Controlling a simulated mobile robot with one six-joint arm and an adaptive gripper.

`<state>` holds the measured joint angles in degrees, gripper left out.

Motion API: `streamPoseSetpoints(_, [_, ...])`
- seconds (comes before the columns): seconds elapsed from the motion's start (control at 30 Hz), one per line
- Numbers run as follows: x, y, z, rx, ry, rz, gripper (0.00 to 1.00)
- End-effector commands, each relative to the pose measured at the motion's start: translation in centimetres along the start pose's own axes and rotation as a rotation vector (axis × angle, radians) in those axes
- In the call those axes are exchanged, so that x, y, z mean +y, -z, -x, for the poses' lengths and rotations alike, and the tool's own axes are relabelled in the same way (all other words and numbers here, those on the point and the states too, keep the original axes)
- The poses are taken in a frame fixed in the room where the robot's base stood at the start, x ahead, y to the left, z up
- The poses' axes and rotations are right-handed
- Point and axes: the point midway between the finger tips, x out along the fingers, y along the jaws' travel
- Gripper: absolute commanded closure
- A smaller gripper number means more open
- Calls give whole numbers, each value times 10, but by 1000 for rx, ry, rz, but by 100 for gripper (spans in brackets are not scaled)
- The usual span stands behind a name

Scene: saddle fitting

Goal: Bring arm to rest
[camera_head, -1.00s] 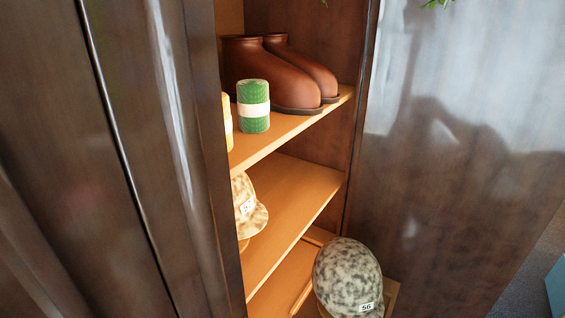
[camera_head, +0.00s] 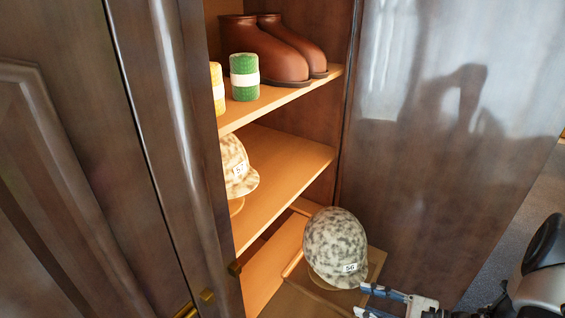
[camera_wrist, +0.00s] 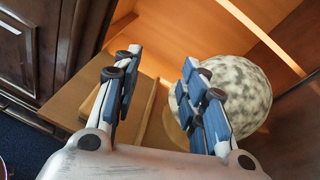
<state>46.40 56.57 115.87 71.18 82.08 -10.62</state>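My gripper (camera_head: 362,300) is at the lower right of the head view, just in front of the mottled grey cap marked 56 (camera_head: 333,240). In the wrist view my gripper (camera_wrist: 160,58) is open, its two blue-padded fingers apart with nothing between them. The cap (camera_wrist: 245,90) shows there behind and to the right of the right finger, which partly covers it. I cannot tell whether finger and cap touch. The cap sits on a stand at the bottom of the open wooden cabinet (camera_head: 290,165).
A paler cap marked 57 (camera_head: 236,170) is on the middle shelf, partly hidden by the cabinet's left side. Brown boots (camera_head: 275,55), a green roll (camera_head: 244,85) and a yellow roll (camera_head: 217,90) stand on the upper shelf. A glossy open door (camera_head: 430,150) bounds the right.

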Motion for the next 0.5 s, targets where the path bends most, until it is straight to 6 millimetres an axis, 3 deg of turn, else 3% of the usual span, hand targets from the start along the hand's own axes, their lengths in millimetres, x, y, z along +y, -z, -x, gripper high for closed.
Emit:
streamPoseSetpoints(0.03, [3, -23, -7, 19, -84, 64, 61])
streamPoseSetpoints(0.2, [30, -82, -22, 100, -358, 266, 61])
streamPoseSetpoints(0.5, [86, -156, -17, 285, -767, 674, 61])
